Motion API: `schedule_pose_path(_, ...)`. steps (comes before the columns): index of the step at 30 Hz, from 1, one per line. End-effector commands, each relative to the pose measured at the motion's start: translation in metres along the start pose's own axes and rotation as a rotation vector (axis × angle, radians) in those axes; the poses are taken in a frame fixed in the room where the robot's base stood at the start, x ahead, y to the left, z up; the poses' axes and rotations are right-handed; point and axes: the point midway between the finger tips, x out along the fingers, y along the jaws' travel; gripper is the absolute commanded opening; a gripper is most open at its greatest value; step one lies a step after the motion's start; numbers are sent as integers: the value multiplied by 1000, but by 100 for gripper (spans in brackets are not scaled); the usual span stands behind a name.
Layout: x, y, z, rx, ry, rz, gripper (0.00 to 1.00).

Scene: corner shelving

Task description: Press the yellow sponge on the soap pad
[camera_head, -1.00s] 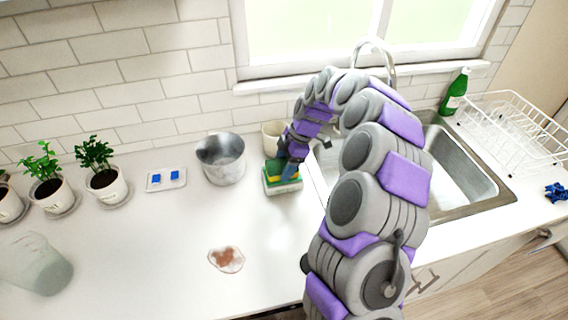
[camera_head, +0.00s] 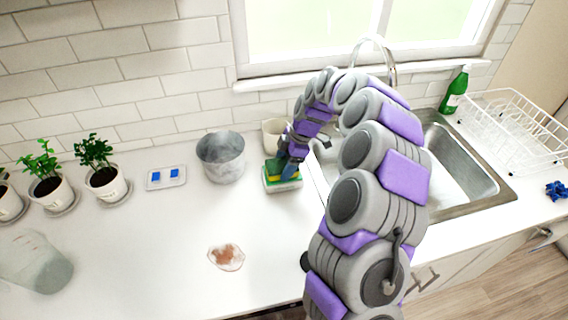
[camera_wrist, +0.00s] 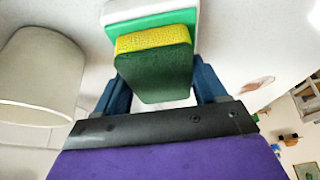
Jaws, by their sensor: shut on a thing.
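The sponge (camera_wrist: 153,68), yellow with a dark green scouring side, is between the two blue fingers of my gripper (camera_wrist: 160,98) in the wrist view. My gripper (camera_head: 287,168) is shut on it. The soap pad (camera_wrist: 183,18), a green layer on a white tray, lies just beyond the sponge in the wrist view. In the head view the soap pad (camera_head: 283,186) stands on the counter left of the sink, and my gripper is over it. The sponge is close to the pad; I cannot tell whether they touch.
A metal pot (camera_head: 221,158) stands left of the pad and a beige container (camera_head: 273,132) behind it. A small tray with blue pieces (camera_head: 165,178), potted plants (camera_head: 103,172) and a pitcher (camera_head: 38,262) are further left.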

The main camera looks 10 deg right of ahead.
Motion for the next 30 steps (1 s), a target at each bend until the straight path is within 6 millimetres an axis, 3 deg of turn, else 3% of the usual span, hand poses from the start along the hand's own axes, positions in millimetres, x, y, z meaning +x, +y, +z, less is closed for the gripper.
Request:
schedule_pose_path(10, -5, 0, -2, 0, 0, 0, 47)
schedule_pose_path(30, -50, 0, -21, -1, 0, 1, 47)
